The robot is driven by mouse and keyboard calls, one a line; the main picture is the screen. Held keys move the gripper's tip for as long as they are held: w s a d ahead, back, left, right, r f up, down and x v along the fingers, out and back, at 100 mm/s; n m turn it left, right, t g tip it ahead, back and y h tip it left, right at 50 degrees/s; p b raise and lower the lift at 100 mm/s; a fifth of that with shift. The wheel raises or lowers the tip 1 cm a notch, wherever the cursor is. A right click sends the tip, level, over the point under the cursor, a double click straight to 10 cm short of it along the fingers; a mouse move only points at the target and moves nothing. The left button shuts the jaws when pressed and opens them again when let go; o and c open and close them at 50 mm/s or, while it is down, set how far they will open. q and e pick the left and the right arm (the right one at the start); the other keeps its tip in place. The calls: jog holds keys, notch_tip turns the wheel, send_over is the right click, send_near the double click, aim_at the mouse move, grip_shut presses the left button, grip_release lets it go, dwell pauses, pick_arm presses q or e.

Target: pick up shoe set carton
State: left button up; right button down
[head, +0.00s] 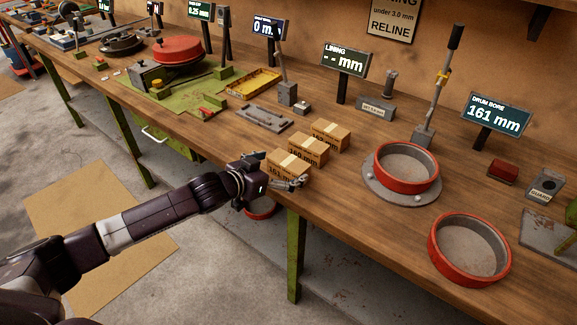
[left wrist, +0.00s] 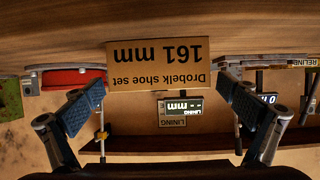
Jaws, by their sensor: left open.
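Three small brown shoe set cartons stand in a diagonal row on the wooden bench: the near carton (head: 287,162), the middle carton (head: 308,149) and the far carton (head: 331,133). My left gripper (head: 284,182) is at the bench's front edge, right at the near carton and covering part of its front. In the left wrist view a carton (left wrist: 155,65) shows upside down, its label reading "Drobelk shoe set 161 mm". The blue-padded fingers of the left gripper (left wrist: 163,98) are spread wide with the carton's face ahead between them, apart from it. My right gripper is out of view.
A red-rimmed drum (head: 402,170) on a grey flange stands right of the cartons, with a second red ring drum (head: 469,248) nearer the edge. A "DRUM BORE 161 mm" display (head: 495,114) stands behind. A grey flat fixture (head: 264,117) lies left of the cartons.

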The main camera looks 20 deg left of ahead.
pick_arm(q)
jog(key=shift+x, duration=1.4)
jog(key=c, duration=1.5)
jog(key=shift+r, duration=0.15)
jog(key=shift+c, duration=0.6)
jog(key=shift+r, duration=0.1)
